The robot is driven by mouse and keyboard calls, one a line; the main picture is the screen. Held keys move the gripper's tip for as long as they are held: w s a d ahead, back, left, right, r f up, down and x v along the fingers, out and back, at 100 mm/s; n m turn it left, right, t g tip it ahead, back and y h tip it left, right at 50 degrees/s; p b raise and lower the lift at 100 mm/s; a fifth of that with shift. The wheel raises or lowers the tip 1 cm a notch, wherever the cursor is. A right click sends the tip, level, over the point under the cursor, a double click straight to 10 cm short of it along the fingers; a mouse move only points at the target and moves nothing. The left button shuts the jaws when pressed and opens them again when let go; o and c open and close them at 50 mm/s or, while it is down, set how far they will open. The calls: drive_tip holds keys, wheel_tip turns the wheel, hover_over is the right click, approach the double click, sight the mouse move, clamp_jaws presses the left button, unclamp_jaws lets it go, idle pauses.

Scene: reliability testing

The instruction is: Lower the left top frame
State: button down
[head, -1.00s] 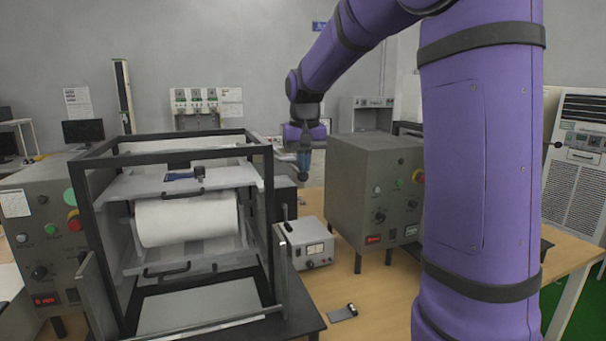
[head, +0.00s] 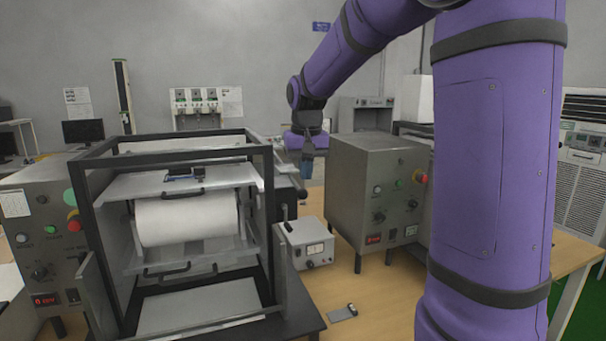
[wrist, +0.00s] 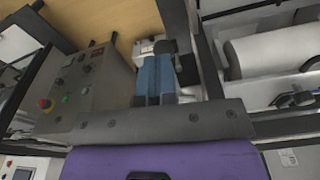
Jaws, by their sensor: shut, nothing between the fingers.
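The left machine has a black open-topped outer frame (head: 190,160) of square bars. Inside it, a pale upper plate (head: 225,176) with a black front handle (head: 182,192) lies above a white roll (head: 187,220). A lower plate (head: 135,265) sits below the roll. My gripper (head: 307,172) is just right of the black frame, pointing down, apart from the plate handle. Its blue fingers (wrist: 155,78) are together and empty in the wrist view. The white roll (wrist: 270,52) shows at right there, beyond a dark frame bar (wrist: 207,60). I cannot tell whether the fingertips touch anything.
A grey control box (head: 375,190) stands right of my gripper. A small white meter box (head: 305,243) lies on the table between it and the machine. A left control cabinet (head: 40,215) adjoins the frame.

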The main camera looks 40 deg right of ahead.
drive_tip(key=shift+s+a+r, duration=0.1)
drive_tip(key=shift+s+a, duration=0.05)
drive_tip(key=shift+s, duration=0.3)
drive_tip(key=shift+r, duration=0.15)
wheel_tip(320, 180, up, 10)
drive_tip(key=shift+s+a+r, duration=0.25)
drive_tip(key=shift+s, duration=0.2)
drive_tip(key=shift+s, duration=0.1)
drive_tip(key=s+a+f+n+t, duration=0.1)
drive_tip(key=s+a+f, duration=0.2)
drive_tip(key=s, duration=0.4)
drive_tip(key=s+a+f+n+t, duration=0.1)
drive_tip(key=s+a+f+n, duration=0.1)
drive_tip(key=s, duration=0.6)
drive_tip(key=s+a+f+n+t, duration=0.1)
drive_tip(key=s+a+f+t, duration=0.1)
drive_tip(key=s+a+f, duration=0.3)
drive_tip(key=s+a, duration=0.1)
drive_tip(key=s, duration=0.2)
drive_tip(key=shift+a+n, duration=0.3)
drive_tip(key=shift+n, duration=0.1)
drive_tip(key=shift+f, duration=0.1)
